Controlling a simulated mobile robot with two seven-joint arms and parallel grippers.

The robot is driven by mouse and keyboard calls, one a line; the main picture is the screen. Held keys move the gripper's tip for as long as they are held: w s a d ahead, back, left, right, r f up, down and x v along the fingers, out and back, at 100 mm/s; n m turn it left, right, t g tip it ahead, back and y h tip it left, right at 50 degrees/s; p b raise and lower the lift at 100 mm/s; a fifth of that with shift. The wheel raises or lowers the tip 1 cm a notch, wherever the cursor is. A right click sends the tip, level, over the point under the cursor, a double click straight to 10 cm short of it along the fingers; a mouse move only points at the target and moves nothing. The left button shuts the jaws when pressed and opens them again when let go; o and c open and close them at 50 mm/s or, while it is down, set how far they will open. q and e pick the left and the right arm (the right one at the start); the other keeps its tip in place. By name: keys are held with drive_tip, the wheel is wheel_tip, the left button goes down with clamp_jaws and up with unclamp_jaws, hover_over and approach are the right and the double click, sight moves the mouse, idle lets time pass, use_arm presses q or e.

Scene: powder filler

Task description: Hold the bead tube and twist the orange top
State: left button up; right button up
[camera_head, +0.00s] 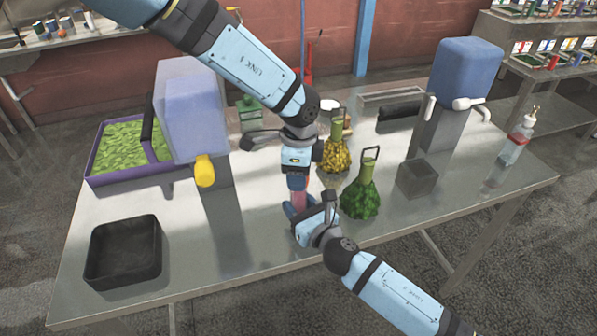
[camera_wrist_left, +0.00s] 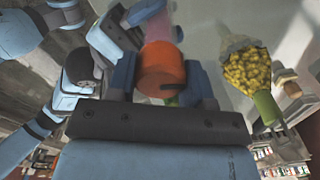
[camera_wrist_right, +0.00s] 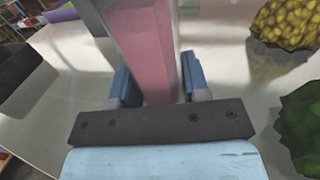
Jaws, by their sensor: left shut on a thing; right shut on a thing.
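The bead tube shows as a pink, see-through tube (camera_wrist_right: 145,50) in the right wrist view, and a small part of it (camera_head: 298,199) shows in the head view. Its orange top (camera_wrist_left: 160,70) sits between the blue fingers of my left gripper (camera_wrist_left: 165,82). My left gripper (camera_head: 296,181) comes from above and is shut on the orange top. My right gripper (camera_wrist_right: 155,90) is shut around the pink body lower down; in the head view it (camera_head: 300,210) is just below the left one. In the head view the orange top is hidden by my left gripper.
A green-filled flask (camera_head: 361,196) stands close right of my grippers, with a yellow-filled flask (camera_head: 334,155) behind it. A grey box (camera_head: 416,179) is further right. A black tray (camera_head: 123,252) and a blue-grey machine (camera_head: 190,110) stand left. The table's front middle is clear.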

use_arm(q)
drive_tip(key=shift+n, duration=0.5)
drive_tip(key=o, duration=0.9)
drive_tip(key=shift+o, duration=0.2)
drive_tip(key=shift+r, duration=0.15)
wheel_tip(320, 180, up, 12)
use_arm(e)
drive_tip(key=o, duration=1.1)
